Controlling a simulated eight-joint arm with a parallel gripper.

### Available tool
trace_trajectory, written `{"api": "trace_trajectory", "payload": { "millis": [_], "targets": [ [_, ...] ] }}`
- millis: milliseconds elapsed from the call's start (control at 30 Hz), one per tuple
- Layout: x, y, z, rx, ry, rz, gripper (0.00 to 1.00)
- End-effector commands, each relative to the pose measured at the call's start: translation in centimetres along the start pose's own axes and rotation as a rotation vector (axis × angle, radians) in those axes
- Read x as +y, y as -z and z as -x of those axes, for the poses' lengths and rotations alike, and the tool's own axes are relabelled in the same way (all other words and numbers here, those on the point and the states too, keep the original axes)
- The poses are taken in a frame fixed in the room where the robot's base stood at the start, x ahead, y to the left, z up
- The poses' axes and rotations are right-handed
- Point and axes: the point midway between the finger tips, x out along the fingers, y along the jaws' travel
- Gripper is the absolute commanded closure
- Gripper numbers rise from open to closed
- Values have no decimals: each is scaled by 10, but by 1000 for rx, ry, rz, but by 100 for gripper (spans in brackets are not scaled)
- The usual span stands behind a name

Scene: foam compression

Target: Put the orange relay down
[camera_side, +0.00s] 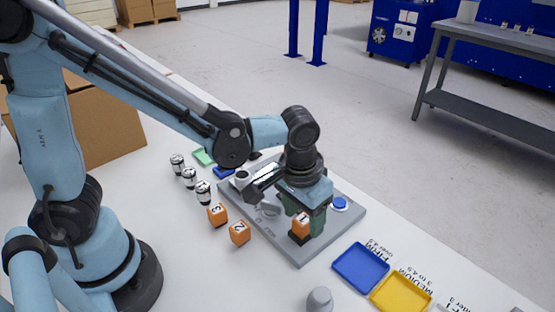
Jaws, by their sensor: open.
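An orange relay (301,226) marked 1 stands upright on a dark base on the grey fixture plate (258,243). My gripper (308,212) is at the relay, pointing down, with its green fingers beside it. The jaws are open; whether a finger touches the relay I cannot tell. Two more orange relays, marked 2 (239,233) and 3 (217,215), stand on the white table left of the plate. The plate's far part is partly hidden behind my gripper and wrist.
A blue tray (361,267) and a yellow tray (401,293) lie at the front right. A grey rounded object (320,299) stands at the front edge of view. Several black-and-white cylinders (189,178) stand at the left. A blue button (339,204) is on the plate.

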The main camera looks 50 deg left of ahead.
Motion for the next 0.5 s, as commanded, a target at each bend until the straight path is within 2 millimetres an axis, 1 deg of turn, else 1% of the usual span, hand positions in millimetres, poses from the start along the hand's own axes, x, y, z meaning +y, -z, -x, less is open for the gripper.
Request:
{"api": "trace_trajectory", "payload": {
  "millis": [33,167,433,467,500],
  "targets": [
    [0,0,-6,0,0,1,40],
    [0,0,-14,0,-1,1,40],
    [0,0,-16,0,-1,0,40],
    [0,0,-16,0,-1,0,43],
    [0,0,-16,0,-1,0,49]
  ]
}}
